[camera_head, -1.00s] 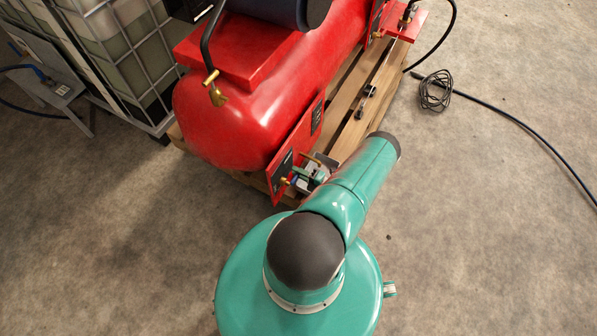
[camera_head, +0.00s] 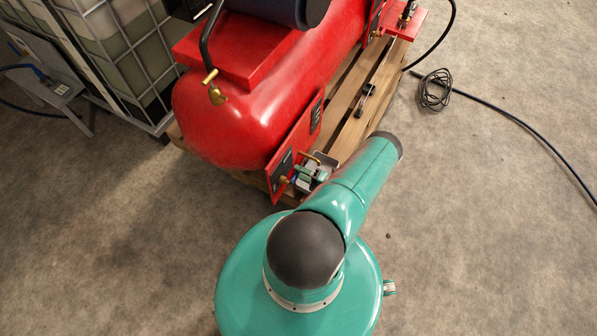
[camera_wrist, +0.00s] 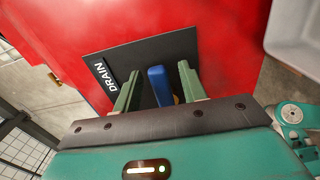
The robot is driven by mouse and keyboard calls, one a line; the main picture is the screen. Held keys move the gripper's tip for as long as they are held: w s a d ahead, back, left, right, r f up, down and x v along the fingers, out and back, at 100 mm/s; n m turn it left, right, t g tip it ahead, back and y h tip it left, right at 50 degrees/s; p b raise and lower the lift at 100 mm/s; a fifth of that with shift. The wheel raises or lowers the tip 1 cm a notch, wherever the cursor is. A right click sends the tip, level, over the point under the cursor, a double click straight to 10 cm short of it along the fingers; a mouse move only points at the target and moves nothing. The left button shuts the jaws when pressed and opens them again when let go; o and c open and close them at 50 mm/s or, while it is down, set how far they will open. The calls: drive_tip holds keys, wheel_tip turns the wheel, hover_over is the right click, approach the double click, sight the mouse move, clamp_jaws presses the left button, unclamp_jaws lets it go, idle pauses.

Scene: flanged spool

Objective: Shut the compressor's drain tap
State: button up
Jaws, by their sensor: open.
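The drain tap's blue lever (camera_wrist: 160,86) stands in front of a dark plate marked DRAIN (camera_wrist: 105,79) in the wrist view. My gripper (camera_wrist: 158,68) is open, with one green finger on each side of the lever. I see gaps on both sides, the right one narrower; whether a finger touches it, I cannot tell. A bit of yellow shows beside the lever's lower end. In the head view the red compressor (camera_head: 225,125) lies on a pallet, and brass of the tap (camera_head: 284,180) shows at its red end plate. My gripper (camera_head: 306,172) is there, partly hidden by my arm.
The wooden pallet (camera_head: 352,132) lies under the compressor. A caged tank (camera_head: 125,50) stands to the left. A black cable coil (camera_head: 434,90) lies on the floor at right. A pale tray-like thing (camera_wrist: 295,40) is at the wrist view's upper right. Floor at lower left is clear.

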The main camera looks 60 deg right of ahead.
drive_tip(key=s, duration=1.2)
drive_tip(key=shift+s+d, duration=0.15)
drive_tip(key=shift+s, duration=0.2)
